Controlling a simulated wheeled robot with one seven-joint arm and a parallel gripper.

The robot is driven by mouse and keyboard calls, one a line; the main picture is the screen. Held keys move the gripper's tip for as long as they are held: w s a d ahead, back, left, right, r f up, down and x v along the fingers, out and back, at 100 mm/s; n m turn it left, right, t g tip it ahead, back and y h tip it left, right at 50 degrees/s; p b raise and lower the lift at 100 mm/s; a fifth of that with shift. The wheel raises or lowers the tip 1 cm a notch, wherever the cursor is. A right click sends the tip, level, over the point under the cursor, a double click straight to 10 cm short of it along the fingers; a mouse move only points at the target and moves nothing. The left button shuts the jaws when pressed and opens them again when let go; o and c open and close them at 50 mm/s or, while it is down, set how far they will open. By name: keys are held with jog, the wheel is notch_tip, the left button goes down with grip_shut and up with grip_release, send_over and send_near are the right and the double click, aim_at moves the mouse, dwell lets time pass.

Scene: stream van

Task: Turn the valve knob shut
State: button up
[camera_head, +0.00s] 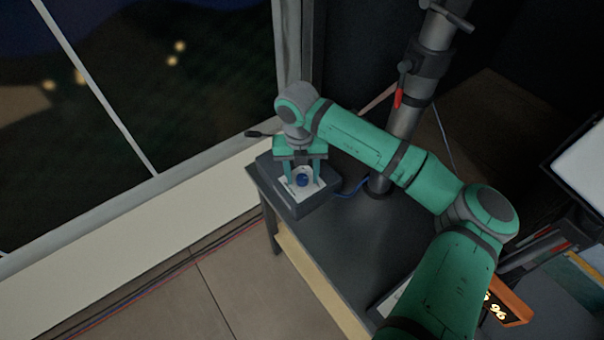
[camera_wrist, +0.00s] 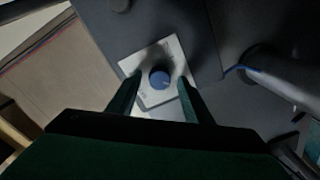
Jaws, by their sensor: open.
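The valve knob (camera_head: 302,180) is a small blue round knob on a white plate on top of a dark grey box (camera_head: 318,202). My gripper (camera_head: 303,178) is over the box, pointing down, with one finger on each side of the knob. In the wrist view the open fingers (camera_wrist: 156,90) show gaps to the knob on both sides. I cannot tell their exact height relative to it.
The box stands at the far left corner of a dark table (camera_head: 350,235). A grey pole (camera_head: 405,120) with a red-handled clamp (camera_head: 398,97) rises behind it. A window (camera_head: 150,100) with a pale sill is at the left. A screen (camera_head: 585,170) is at the right.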

jog(key=c, duration=1.1)
jog(key=shift+o, duration=0.2)
jog(key=shift+n, duration=0.3)
jog(key=n, duration=0.4)
jog(key=shift+d, duration=0.15)
jog(key=n, duration=0.9)
jog(key=shift+d, duration=0.1)
jog(key=shift+n, duration=2.1)
